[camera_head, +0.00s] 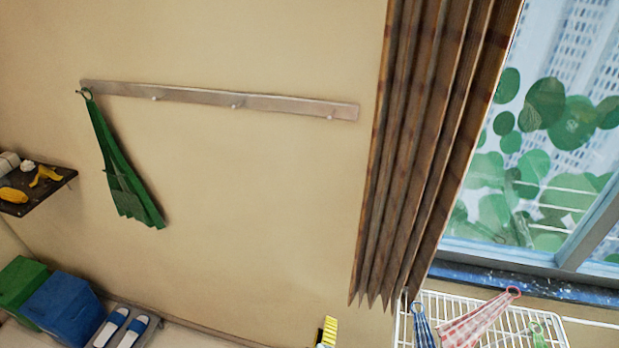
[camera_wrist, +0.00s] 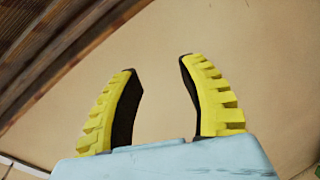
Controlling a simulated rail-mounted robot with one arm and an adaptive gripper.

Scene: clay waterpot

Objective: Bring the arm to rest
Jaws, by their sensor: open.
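My gripper (camera_wrist: 156,68) fills the lower middle of the wrist view. Its two yellow, ridged fingers with dark inner pads stand apart, with nothing between them. Behind the fingers is the bare beige wall (camera_wrist: 235,35). In the head view only a small yellow piece of my gripper (camera_head: 327,333) shows at the bottom edge, to the left of the curtain's lower end. The rest of my arm is out of view there.
A brown pleated curtain (camera_head: 415,140) hangs beside the window (camera_head: 550,130). A white wire rack (camera_head: 495,318) with cloths stands below it. A peg rail (camera_head: 200,97) holds a green cloth (camera_head: 120,170). A dark shelf (camera_head: 50,194), bins (camera_head: 65,308) and slippers (camera_head: 132,331) are at left.

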